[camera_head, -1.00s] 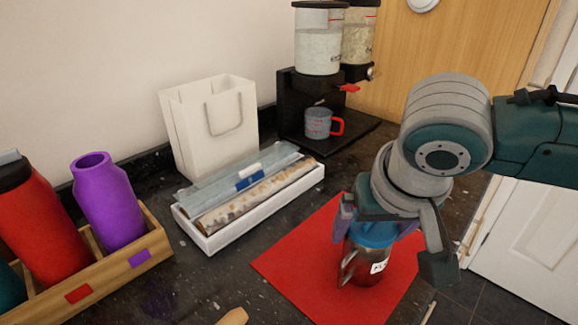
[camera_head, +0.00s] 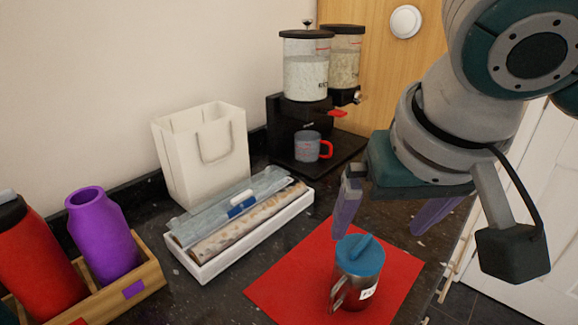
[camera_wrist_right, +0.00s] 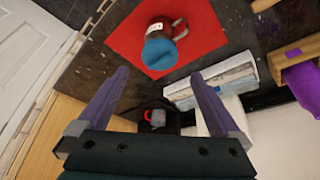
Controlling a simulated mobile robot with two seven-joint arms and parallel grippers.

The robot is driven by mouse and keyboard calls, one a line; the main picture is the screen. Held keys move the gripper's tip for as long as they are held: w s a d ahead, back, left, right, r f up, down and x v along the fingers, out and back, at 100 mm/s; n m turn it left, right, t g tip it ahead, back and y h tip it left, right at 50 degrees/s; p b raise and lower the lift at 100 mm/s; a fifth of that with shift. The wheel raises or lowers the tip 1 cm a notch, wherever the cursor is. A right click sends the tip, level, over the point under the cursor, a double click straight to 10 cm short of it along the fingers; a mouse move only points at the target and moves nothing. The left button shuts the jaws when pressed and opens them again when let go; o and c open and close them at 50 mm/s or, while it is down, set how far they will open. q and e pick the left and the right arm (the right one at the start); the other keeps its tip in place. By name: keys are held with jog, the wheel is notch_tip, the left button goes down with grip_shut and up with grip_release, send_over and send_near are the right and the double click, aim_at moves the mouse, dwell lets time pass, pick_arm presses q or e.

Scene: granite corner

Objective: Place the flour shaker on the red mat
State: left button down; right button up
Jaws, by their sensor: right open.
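The flour shaker (camera_head: 357,272) is a metal cup with a blue lid, a side handle and a white label. It stands upright on the red mat (camera_head: 290,285), and in the right wrist view the shaker (camera_wrist_right: 160,50) also sits within the mat (camera_wrist_right: 205,25). My right gripper (camera_head: 388,225) is open and empty, above and behind the shaker, apart from it. Its two purple fingers (camera_wrist_right: 163,98) show spread in the right wrist view, with the shaker beyond their tips. My left gripper is not in view.
A white tray (camera_head: 205,272) with wrap boxes lies left of the mat. A white paper bag (camera_head: 180,165), a dispenser (camera_head: 305,75) and a grey mug (camera_head: 308,146) stand behind. A wooden rack (camera_head: 150,278) holds a purple bottle (camera_head: 100,235) and a red bottle (camera_head: 35,265).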

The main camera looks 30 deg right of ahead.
jog(key=s+a+f+n+y, duration=0.3)
jog(key=s+a+n, duration=0.15)
jog(key=a, duration=0.25)
jog(key=s+d+f+n+h, duration=0.1)
jog(key=s+d+f+n, duration=0.1)
jog(key=s, duration=0.7)
jog(key=shift+d+f+g, duration=0.3)
jog(key=shift+d+f, duration=0.25)
jog(key=shift+d, duration=0.25)
jog(key=shift+s, duration=0.1)
notch_tip(320, 180, up, 37)
jog(key=p, duration=3.7)
jog(key=shift+r, duration=0.1)
